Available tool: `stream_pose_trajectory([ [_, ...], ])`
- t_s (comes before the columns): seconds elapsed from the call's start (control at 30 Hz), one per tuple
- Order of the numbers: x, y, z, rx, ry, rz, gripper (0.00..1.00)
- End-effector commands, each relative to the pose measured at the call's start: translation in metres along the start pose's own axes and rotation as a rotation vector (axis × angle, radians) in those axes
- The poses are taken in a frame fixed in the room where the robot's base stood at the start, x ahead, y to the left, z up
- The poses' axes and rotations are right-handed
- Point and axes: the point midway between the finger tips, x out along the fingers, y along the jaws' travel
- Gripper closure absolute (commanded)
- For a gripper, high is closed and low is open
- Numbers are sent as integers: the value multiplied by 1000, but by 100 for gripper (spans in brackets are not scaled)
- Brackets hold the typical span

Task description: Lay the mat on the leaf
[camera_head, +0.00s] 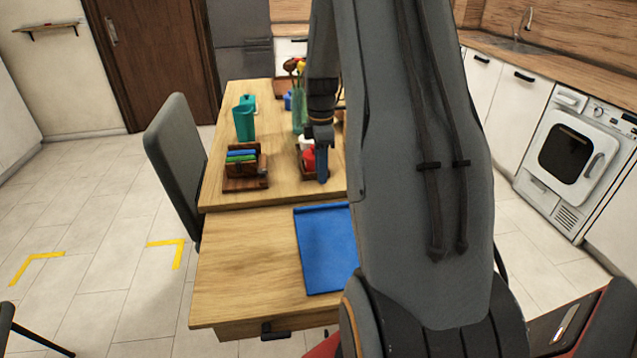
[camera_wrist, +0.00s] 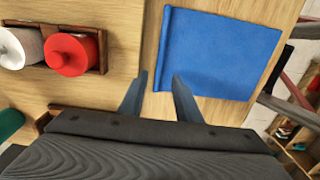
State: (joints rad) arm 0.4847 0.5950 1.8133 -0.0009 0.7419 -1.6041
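The blue mat (camera_head: 327,250) lies spread on the leaf (camera_head: 235,275), the front section of the wooden table, towards its right side. A narrow raised or folded strip runs along the mat's edge nearest the main tabletop. My arm hides part of its right side in the head view. In the wrist view the mat (camera_wrist: 218,55) looks flat, and the leaf (camera_wrist: 270,8) shows around it. My gripper (camera_head: 322,180) hangs over the main tabletop, behind the mat. In the wrist view its fingers (camera_wrist: 158,88) are apart, with nothing between them, beside the mat's strip edge.
A wooden rack with red and white canisters (camera_wrist: 72,54) is close to my gripper. A wooden holder with coloured items (camera_head: 243,165) and a teal cup (camera_head: 243,122) stand on the main tabletop (camera_head: 222,195). A grey chair (camera_head: 177,150) stands left. The leaf's left half is bare.

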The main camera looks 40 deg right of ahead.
Motion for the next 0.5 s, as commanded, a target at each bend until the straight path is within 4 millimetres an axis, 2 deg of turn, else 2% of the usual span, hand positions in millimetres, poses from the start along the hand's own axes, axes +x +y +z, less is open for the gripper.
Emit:
stream_pose_trajectory([
  [0.13,-10,-13,-17,54,0,3,69],
  [0.23,-19,-39,-47,166,1,12,69],
  [0.37,-31,-94,-93,383,7,22,69],
  [0.5,-39,-161,-131,631,19,32,69],
])
